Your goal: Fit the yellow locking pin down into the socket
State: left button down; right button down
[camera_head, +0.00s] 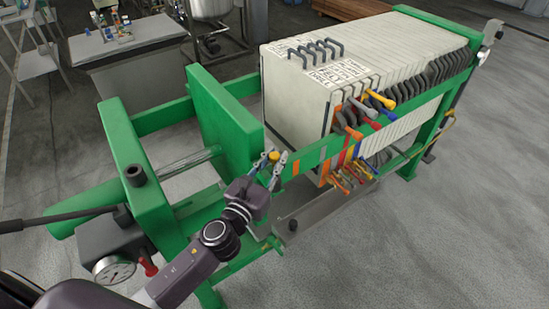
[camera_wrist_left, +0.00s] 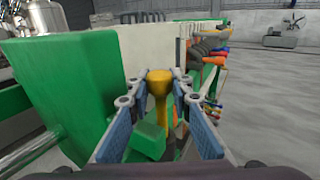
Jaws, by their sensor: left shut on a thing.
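The yellow locking pin (camera_head: 273,156) is in my left gripper (camera_head: 271,166), beside the green pressing plate. In the left wrist view the pin (camera_wrist_left: 159,96) stands upright between the two blue-padded fingers, its wide yellow head at the top and its thin shank pointing down. A green block (camera_wrist_left: 148,139) shows low between the fingers, beside the shank. The socket cannot be made out clearly, and I cannot tell whether the pin's lower end touches anything. My right gripper is not in view.
The green pressing plate (camera_head: 226,120) stands close to the left of the gripper. The green side rail (camera_head: 335,148) and the pale filter plates (camera_head: 293,101) with coloured handles lie to the right. A pressure gauge (camera_head: 115,271) is at front left. Open floor (camera_head: 440,240) lies at right.

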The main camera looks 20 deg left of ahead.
pick_arm(q)
jog(key=shift+f+b, duration=1.45)
jog(key=shift+f, duration=0.2)
jog(key=shift+r, duration=0.1)
jog(key=shift+r+p, duration=2)
jog(key=shift+p, duration=0.2)
jog(key=shift+f+b, duration=1.75)
jog(key=shift+f, duration=0.35)
jog(key=c, duration=1.7)
grip_release()
jog(key=shift+o, duration=0.2)
jog(key=shift+s+f, duration=0.15)
